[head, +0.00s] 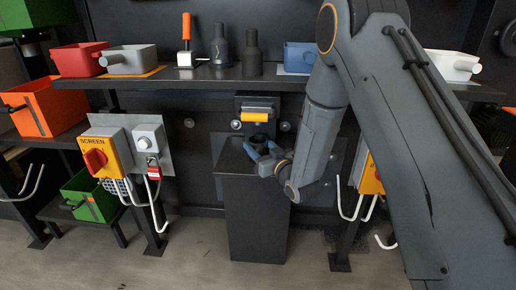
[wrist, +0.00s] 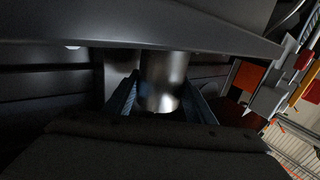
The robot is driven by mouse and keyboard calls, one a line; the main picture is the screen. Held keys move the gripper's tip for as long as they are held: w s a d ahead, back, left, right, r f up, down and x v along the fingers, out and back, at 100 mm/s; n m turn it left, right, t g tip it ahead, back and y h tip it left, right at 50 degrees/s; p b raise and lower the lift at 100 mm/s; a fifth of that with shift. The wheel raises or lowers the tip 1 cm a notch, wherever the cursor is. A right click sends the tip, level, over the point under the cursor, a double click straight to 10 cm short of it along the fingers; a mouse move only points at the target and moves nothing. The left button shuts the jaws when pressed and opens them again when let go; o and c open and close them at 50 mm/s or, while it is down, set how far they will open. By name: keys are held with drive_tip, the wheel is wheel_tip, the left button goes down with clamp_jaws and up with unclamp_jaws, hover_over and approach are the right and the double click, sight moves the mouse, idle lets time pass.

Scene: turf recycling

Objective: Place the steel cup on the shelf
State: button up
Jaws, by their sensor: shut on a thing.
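My gripper (head: 263,153) is shut on the steel cup (head: 259,142), above the dark pedestal (head: 256,215) in the middle of the head view. In the wrist view, the shiny steel cup (wrist: 164,82) stands between the two blue fingers of my gripper (wrist: 163,104). Whether the cup touches the pedestal is unclear. The dark shelf (head: 165,82) runs across the wall above the gripper. My arm hides part of its right side. A dark surface (wrist: 150,25) overhangs the cup in the wrist view.
The shelf holds a red bin (head: 79,58), a grey bin (head: 128,59), an orange-handled tool (head: 186,40), two dark bottles (head: 252,53) and a blue bin (head: 299,56). A yellow-fronted wall fixture (head: 255,115) sits behind the cup. A yellow switch box (head: 103,153) hangs at left.

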drive_tip(key=shift+w+f, duration=0.15)
drive_tip(key=o, duration=1.2)
drive_tip(key=shift+d, duration=0.1)
drive_tip(key=p+v, duration=0.2)
drive_tip(key=v, duration=1)
drive_tip(key=s+d+r+g+h, duration=0.1)
drive_tip(key=s+r+g+h, duration=0.2)
drive_tip(key=s, duration=0.8)
drive_tip(key=s+d+r+m+g+h, duration=0.1)
drive_tip(key=s+r+g+h, duration=0.2)
drive_tip(key=s+g, duration=0.4)
drive_tip(key=s+d+r+m+g+h, duration=0.1)
drive_tip(key=s+r+g+h, duration=0.2)
drive_tip(key=s, duration=1.3)
drive_tip(key=shift+s+d+r+g, duration=0.2)
drive_tip(key=shift+s+d+g, duration=0.15)
drive_tip(key=shift+g, duration=0.75)
